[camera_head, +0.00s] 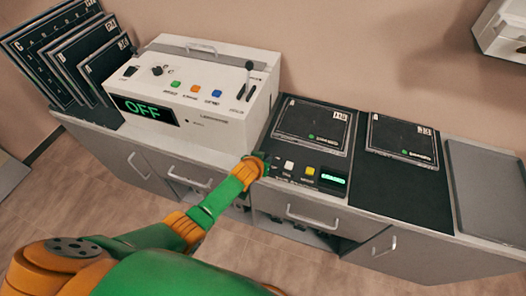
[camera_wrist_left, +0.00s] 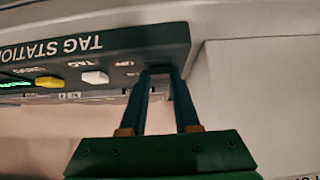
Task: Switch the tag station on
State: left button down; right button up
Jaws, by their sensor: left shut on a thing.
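The tag station (camera_head: 275,181) is a black unit on the counter, with a white button (camera_head: 289,165), a yellow button (camera_head: 309,170) and a lit green display (camera_head: 333,179). My left gripper (camera_head: 262,160) is at the left end of its front panel. The left wrist view shows the tag station (camera_wrist_left: 110,55) upside down, with the white button (camera_wrist_left: 95,77) and yellow button (camera_wrist_left: 49,82) beside the gripper (camera_wrist_left: 162,72). The gripper's two fingers are shut on a small dark switch, mostly hidden between them. The switch's position cannot be told. My right gripper is out of view.
A white machine (camera_head: 190,85) with an OFF display and a lever stands just left of the tag station. Dark panels (camera_head: 75,50) lean at the far left. Another dark plate (camera_head: 402,137) and a grey tray (camera_head: 488,185) lie right.

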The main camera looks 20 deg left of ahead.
pick_arm(q)
jog(key=shift+w, duration=0.1)
jog(key=shift+r, duration=0.1)
jog(key=c, duration=0.6)
grip_release()
jog(key=shift+c, duration=0.2)
jog(key=shift+s+r, duration=0.2)
jog(key=p+v, duration=0.3)
jog(key=v, duration=0.3)
jog(key=shift+s+r, duration=0.2)
